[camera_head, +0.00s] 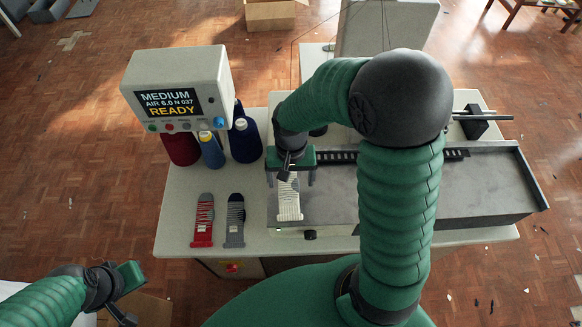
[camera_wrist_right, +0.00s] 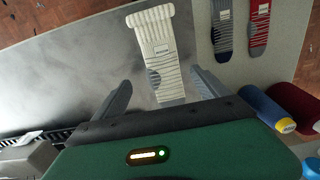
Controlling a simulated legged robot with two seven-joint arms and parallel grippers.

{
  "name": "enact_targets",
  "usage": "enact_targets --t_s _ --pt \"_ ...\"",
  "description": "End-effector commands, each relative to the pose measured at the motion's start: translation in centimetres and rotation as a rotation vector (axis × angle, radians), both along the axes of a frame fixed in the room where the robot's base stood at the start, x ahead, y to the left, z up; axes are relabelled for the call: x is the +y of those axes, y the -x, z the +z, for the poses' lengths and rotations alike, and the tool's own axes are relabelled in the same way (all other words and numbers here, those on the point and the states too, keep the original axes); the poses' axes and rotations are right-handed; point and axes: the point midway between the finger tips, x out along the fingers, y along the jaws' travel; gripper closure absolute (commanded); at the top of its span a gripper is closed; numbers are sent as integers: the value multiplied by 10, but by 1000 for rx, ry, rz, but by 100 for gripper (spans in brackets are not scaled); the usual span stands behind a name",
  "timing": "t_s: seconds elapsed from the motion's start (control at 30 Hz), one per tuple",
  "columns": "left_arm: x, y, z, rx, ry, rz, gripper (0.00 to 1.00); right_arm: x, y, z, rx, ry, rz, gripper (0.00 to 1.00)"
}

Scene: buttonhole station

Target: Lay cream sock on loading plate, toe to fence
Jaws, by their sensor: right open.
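The cream sock (camera_head: 289,203) lies flat at the left end of the grey metal loading plate (camera_head: 335,195). Its ribbed cuff points to the near edge, and its other end runs back under my right gripper (camera_head: 290,180). In the right wrist view the sock (camera_wrist_right: 155,45) shows a grey patch and a small label. There my right gripper (camera_wrist_right: 161,77) is open, with one finger on each side of the sock, not closed on it. A black toothed strip (camera_head: 335,157) runs along the plate's back; the toe's contact with it is hidden. My left gripper (camera_head: 128,297) is at the lower left, away from the table.
A red striped sock (camera_head: 203,222) and a grey-navy sock (camera_head: 235,222) lie on the table left of the plate. Thread cones (camera_head: 245,140) stand behind them under a display box (camera_head: 178,90) reading "MEDIUM" and "READY". My right arm covers the plate's middle.

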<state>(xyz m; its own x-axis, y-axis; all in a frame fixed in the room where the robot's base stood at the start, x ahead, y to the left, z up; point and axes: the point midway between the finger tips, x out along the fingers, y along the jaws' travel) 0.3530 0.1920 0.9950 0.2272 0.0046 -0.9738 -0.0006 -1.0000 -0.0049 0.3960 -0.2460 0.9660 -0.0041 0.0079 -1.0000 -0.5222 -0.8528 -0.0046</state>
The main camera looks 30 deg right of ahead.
Motion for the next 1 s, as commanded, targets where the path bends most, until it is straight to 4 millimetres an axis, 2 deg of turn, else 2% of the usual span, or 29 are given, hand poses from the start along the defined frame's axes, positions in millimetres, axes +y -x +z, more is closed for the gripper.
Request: enact_targets --t_s 0.03,0.2,0.3,0.4,0.47,0.6,0.7,1.0 --pt "0 0 3 0 0 0 100 0 -2 16 -8 2 1 16" --pt "0 0 6 0 0 0 100 -1 -2 60 -7 2 1 16" --pt "0 0 7 0 0 1 100 -1 -2 77 -4 0 2 16" --pt "0 0 7 0 0 1 100 0 -1 86 -5 0 10 16" --pt "0 0 7 0 0 1 100 6 4 81 -24 4 67 16" --pt "0 0 7 0 0 0 100 33 29 49 -146 35 366 16" --pt "0 0 7 0 0 0 100 43 42 37 -216 58 516 16" --pt "0 0 7 0 0 1 100 45 43 34 -231 65 548 16"
